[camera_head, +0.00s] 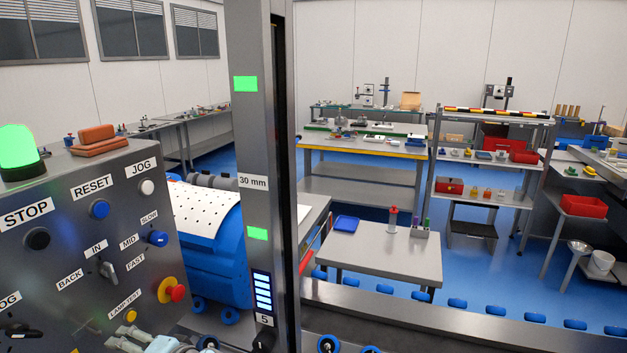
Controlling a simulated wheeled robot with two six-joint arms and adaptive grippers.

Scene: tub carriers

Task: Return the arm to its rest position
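Part of a gripper, which I take to be my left gripper (124,339), shows at the bottom edge, left of centre. Its pale grey fingers point left, just in front of the lower part of the grey control panel (70,250). The rest of its arm is mostly cut off by the frame, and whether the fingers are apart or together is unclear. I see nothing held in it. It appears clear of the yellow lamp test button (131,315). My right gripper is not in view.
The panel carries a red stop knob (177,292), a blue reset button (99,209) and a lit green lamp (18,150). A grey post (262,130) stands close ahead. Behind it are a blue drum (215,265), a low table (385,250) and workbenches.

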